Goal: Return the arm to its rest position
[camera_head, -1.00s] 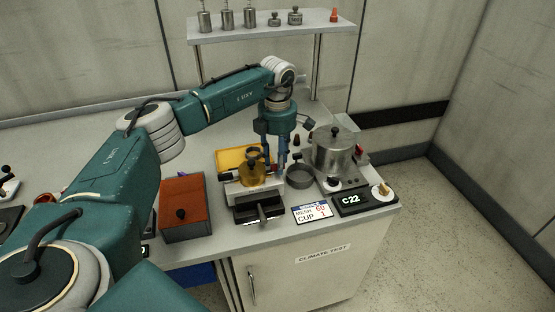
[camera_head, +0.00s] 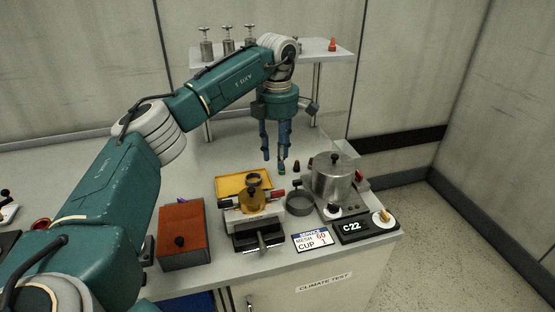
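My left arm comes in from the left, teal with pale joint rings. Its gripper (camera_head: 275,162) points down above the bench, behind the small clamp device. Its blue fingers stand apart with nothing between them. The gripper is clear of the yellow tray (camera_head: 231,187) and the amber knobbed piece (camera_head: 252,199) on the clamp device (camera_head: 258,234). My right gripper is not in view.
An orange-topped box (camera_head: 182,232) is at left. A shelf (camera_head: 335,50) with metal canisters stands behind the arm.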

